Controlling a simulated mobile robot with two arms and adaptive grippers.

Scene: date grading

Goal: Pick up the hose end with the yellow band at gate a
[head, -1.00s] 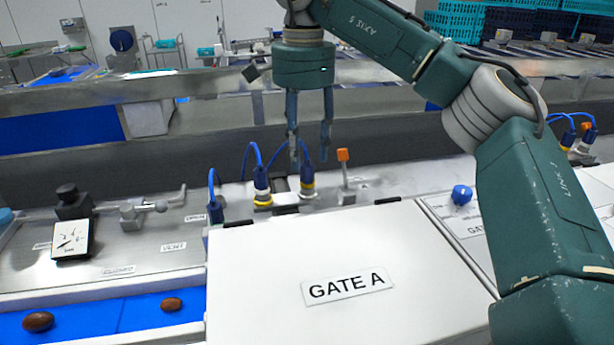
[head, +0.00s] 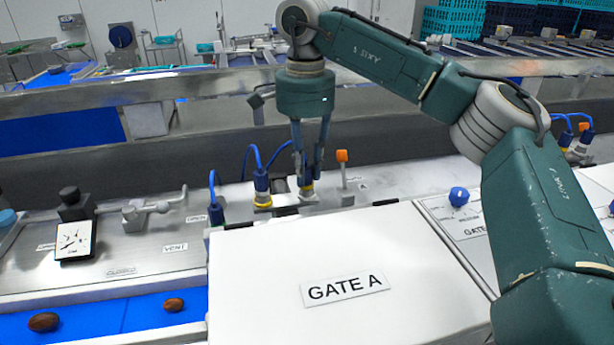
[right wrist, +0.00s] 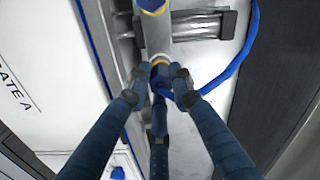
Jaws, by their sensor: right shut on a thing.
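My right gripper (head: 307,180) points straight down behind the white gate A cover (head: 345,245). It is shut on a blue hose end (head: 307,176) with a yellow band, standing upright in its seat. In the right wrist view my fingers (right wrist: 158,82) close around this hose end, and its yellow band (right wrist: 159,62) shows just beyond the fingertips. A second blue hose end with a yellow band (head: 262,186) stands just left of it. It shows partly at the top of the right wrist view (right wrist: 153,6). My left gripper is not in view.
An orange-topped lever (head: 342,170) stands close to the right of the gripper. Another blue hose end (head: 216,210) is further left. A metal panel with a gauge (head: 75,240) is at the left. A grey rail (head: 180,90) runs behind.

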